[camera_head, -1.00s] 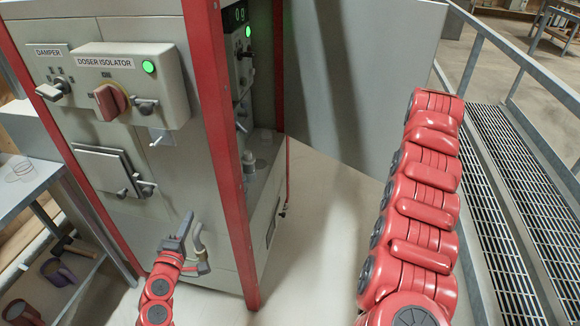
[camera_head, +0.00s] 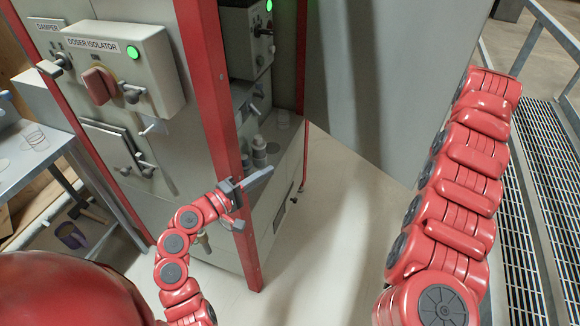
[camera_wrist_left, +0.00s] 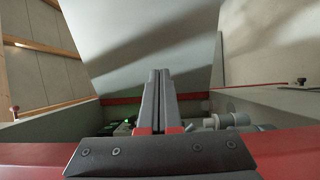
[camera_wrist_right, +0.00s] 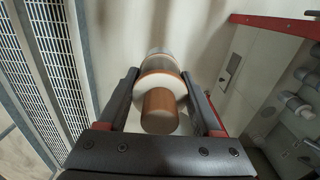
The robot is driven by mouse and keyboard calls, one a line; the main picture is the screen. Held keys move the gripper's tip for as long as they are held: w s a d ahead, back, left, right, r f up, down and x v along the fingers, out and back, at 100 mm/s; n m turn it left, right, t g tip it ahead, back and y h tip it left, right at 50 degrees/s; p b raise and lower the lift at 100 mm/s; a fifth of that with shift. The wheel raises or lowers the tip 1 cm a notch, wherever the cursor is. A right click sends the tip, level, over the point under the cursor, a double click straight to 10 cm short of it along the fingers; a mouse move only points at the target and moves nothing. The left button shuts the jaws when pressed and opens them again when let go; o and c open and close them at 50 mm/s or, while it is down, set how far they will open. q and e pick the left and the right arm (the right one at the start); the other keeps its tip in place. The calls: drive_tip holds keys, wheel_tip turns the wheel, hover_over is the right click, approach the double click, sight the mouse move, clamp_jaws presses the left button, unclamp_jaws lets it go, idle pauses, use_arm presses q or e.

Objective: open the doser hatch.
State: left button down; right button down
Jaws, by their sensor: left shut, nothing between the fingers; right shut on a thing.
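A square hatch panel (camera_head: 115,150) with small handles is on the cabinet's front, below the doser isolator box (camera_head: 122,72). It looks closed. I cannot tell whether it is the doser hatch, as no label shows on it. My left gripper (camera_head: 260,177) is shut and empty, to the right of the panel and past the cabinet's red corner post. Its fingers also show together in the left wrist view (camera_wrist_left: 158,85). My right gripper (camera_wrist_right: 163,85) is shut on a brown and white cylinder (camera_wrist_right: 160,110) in the right wrist view. In the head view only my right arm shows.
The cabinet's side bay (camera_head: 275,140) is open and holds small bottles (camera_head: 260,150). A large grey panel (camera_head: 385,80) stands behind it. A railing (camera_head: 545,60) and grating run along the right. A side table (camera_head: 30,150) stands at left. Floor between is clear.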

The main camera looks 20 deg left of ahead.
drive_tip(key=shift+r, duration=0.15)
drive_tip(key=shift+r+p, duration=0.25)
drive_tip(key=shift+p, duration=0.1)
use_arm(q)
drive_tip(key=w+d, duration=0.4)
drive_tip(key=d, duration=0.1)
drive_tip(key=shift+d, duration=0.25)
use_arm(e)
drive_tip(key=shift+r, duration=0.1)
